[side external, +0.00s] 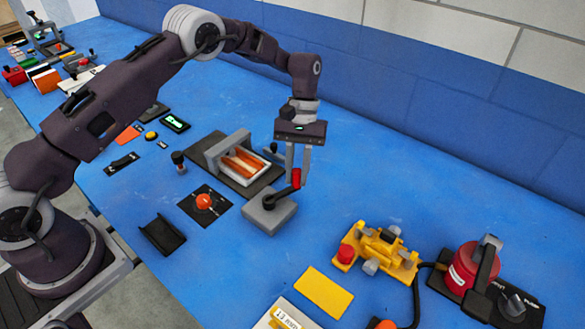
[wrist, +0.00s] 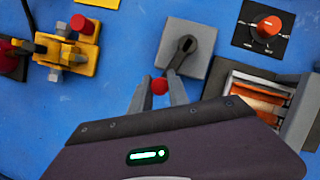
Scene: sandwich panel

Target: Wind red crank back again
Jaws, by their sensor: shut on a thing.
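The crank is a grey box (side external: 269,212) with a dark arm (side external: 283,194) on top and an upright red handle (side external: 296,178) at the arm's end. In the side external view the arm points from the box toward the upper right. My gripper (side external: 300,177) points down with its fingers around the red handle and is shut on it. In the wrist view the red handle (wrist: 159,86) shows between the fingertips of my gripper (wrist: 158,88). The crank's grey box (wrist: 187,48) is just beyond, its arm running from the pivot down to the handle.
A grey frame with orange-striped contents (side external: 243,163) stands close left of my gripper. A red-orange knob on a black plate (side external: 204,202) is left of the crank. A yellow device (side external: 377,248) and a red cylinder (side external: 470,268) stand to the right.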

